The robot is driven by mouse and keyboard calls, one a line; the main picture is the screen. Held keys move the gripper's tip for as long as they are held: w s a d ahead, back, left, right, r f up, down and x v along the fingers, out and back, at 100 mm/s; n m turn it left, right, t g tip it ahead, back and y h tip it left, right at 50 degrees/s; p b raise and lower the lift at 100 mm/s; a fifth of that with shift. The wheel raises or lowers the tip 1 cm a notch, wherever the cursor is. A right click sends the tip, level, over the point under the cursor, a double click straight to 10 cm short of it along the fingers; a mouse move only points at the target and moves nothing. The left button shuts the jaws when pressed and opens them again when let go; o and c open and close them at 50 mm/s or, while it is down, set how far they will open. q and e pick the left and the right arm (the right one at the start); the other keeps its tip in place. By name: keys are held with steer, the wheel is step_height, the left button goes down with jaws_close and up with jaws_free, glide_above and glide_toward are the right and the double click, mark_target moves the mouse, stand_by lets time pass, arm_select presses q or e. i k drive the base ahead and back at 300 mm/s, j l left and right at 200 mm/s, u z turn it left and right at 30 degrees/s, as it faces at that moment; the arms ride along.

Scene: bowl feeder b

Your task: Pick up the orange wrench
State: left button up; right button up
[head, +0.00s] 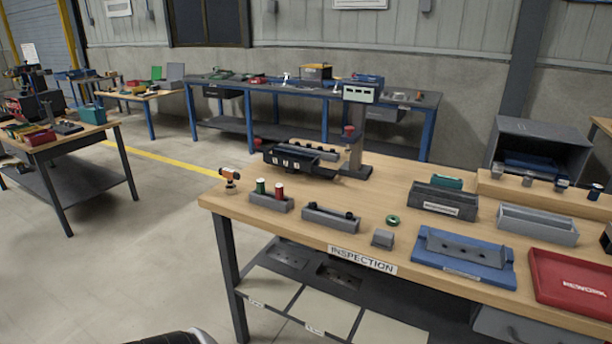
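No thing in the head view shows clearly as an orange wrench. A small orange and dark item (229,175) stands at the left corner of the inspection table (235,200). It is too small to tell what it is. Neither of my grippers is in view.
The table holds a grey block with green and red pieces (271,202), a grey tray (331,219), a blue fixture (463,257), a red rework tray (573,284) and a dark machine (300,158). Another cluttered table (70,133) stands left. Open floor (120,240) lies between.

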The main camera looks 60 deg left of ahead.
mark_target(231, 189)
steer(key=u, duration=2.25)
